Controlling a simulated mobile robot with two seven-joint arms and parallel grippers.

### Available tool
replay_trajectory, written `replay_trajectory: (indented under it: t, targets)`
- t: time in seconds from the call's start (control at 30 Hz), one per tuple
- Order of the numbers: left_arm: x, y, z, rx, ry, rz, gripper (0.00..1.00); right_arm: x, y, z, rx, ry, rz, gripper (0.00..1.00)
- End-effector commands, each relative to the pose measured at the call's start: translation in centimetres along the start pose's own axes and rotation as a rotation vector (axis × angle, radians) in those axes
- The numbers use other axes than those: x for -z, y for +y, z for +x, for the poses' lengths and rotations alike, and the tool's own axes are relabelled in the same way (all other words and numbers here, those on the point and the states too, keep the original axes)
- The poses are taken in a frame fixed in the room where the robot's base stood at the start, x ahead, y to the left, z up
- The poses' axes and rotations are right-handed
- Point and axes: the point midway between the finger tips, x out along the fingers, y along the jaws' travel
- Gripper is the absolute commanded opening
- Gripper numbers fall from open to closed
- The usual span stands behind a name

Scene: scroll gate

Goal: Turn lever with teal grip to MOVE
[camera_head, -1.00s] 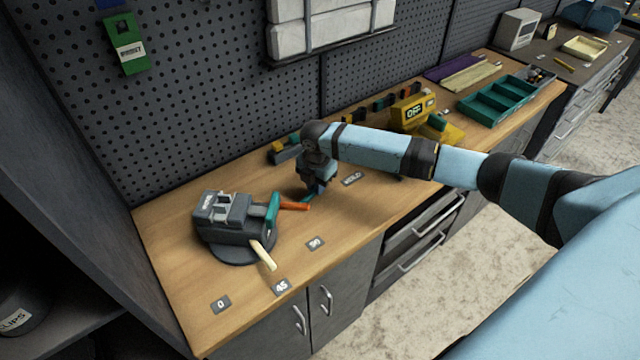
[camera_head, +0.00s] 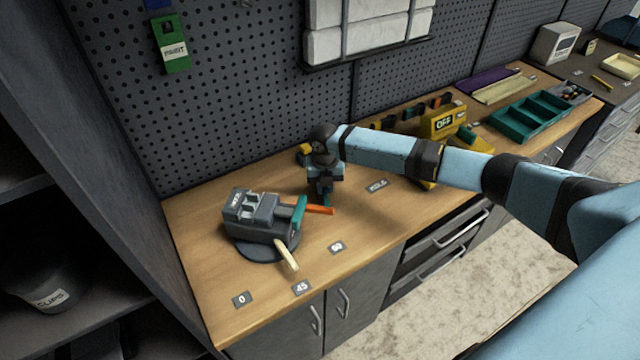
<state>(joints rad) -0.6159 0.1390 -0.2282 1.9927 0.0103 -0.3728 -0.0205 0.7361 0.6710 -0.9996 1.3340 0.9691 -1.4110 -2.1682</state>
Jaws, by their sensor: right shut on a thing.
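My right gripper (camera_head: 325,196) points down at the workbench (camera_head: 190,290), behind and to the right of a grey clamp-like device (camera_head: 262,213). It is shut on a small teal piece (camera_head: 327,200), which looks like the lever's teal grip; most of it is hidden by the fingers. The lever's arm and pivot cannot be made out. A HOLD label (camera_head: 377,185) lies on the bench to the right of the gripper. No MOVE label can be read. My left gripper is not in view.
The grey device has a teal bar (camera_head: 299,212), an orange rod (camera_head: 320,210) close to my gripper, and a cream handle (camera_head: 287,255). A yellow box marked OFF (camera_head: 446,122) and a teal tray (camera_head: 530,113) stand right.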

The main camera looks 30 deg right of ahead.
Motion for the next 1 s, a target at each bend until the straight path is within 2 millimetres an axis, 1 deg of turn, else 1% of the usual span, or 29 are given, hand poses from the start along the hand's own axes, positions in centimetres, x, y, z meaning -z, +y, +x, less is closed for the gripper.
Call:
replay_trajectory:
  t: [0.23,0.67,0.7,0.77,0.8,1.0]
  targets:
    - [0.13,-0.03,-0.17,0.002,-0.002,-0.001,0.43,0.06,-0.83,-0.06,-0.001,-0.001,-0.038,0.0]
    - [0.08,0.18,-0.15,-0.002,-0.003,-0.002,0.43,0.1,-0.88,-0.04,-0.002,-0.001,-0.046,0.0]
    - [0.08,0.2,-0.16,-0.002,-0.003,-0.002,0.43,0.1,-0.87,-0.04,-0.002,-0.001,-0.046,0.24]
    - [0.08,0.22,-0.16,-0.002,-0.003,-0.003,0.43,0.1,-0.88,-0.03,-0.002,-0.001,-0.045,0.37]
    - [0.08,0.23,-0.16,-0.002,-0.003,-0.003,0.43,0.1,-0.88,-0.03,-0.002,-0.001,-0.045,0.43]
    - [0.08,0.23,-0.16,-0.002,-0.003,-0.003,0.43,0.09,-0.91,-0.02,-0.001,-0.001,-0.043,0.43]
